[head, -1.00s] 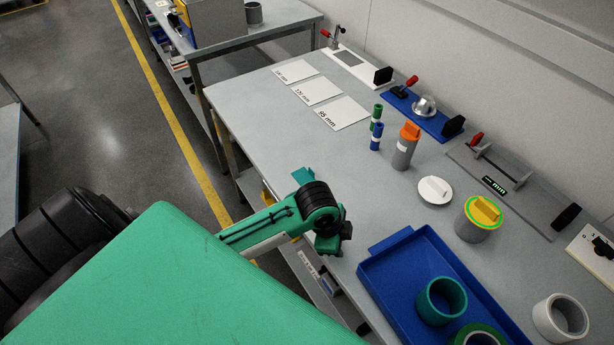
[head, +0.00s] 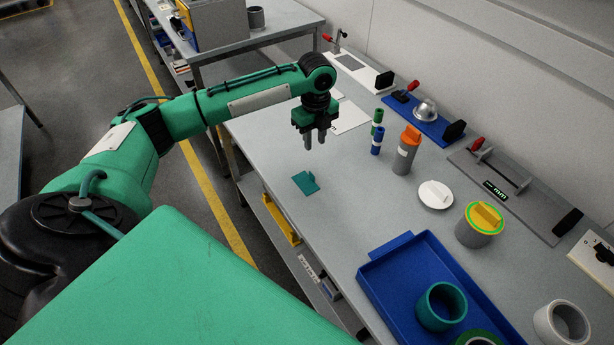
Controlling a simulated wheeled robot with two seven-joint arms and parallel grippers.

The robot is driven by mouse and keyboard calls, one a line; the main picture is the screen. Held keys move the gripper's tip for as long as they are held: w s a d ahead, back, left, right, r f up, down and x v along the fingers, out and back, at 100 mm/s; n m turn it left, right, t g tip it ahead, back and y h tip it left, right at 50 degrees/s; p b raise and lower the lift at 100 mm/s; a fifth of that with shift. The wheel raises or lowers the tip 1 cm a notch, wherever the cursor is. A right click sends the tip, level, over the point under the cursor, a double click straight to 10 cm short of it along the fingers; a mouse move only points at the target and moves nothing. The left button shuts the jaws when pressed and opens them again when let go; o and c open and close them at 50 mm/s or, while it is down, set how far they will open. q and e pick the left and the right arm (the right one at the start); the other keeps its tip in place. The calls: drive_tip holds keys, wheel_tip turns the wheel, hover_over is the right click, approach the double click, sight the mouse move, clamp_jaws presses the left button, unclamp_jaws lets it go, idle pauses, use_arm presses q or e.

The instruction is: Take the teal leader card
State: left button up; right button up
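The teal leader card (head: 306,182) is a small teal piece with a raised part, on the grey bench near its front-left edge. My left gripper (head: 315,140) points down from the arm reaching in from the left. It shows above and beyond the card in the picture, apart from it. Its two fingers stand apart with a narrow gap and nothing between them. My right gripper is not in view.
A blue tray (head: 372,271) holds a teal ring (head: 426,309) and a green ring. Green and blue cylinders, a grey canister with an orange top (head: 405,152), a white disc (head: 434,196) and a yellow-topped pot (head: 477,232) stand right. The bench around the card is clear.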

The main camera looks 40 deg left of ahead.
use_arm(q)
drive_tip(key=p, duration=0.1)
approach(305, 180)
drive_tip(key=shift+w+d+f, duration=0.25)
drive_tip(key=shift+w+d, duration=0.15)
drive_tip(key=shift+w, duration=0.05)
drive_tip(key=shift+w+d+f, duration=0.2)
drive_tip(key=shift+w+d, duration=0.2)
drive_tip(key=shift+w, duration=0.05)
drive_tip(key=f, duration=0.1)
drive_tip(key=f+p, duration=0.2)
drive_tip(key=f, duration=0.1)
drive_tip(key=shift+s+f, duration=0.1)
drive_tip(key=shift+s, duration=0.15)
drive_tip(key=shift+f, duration=0.55)
clamp_jaws()
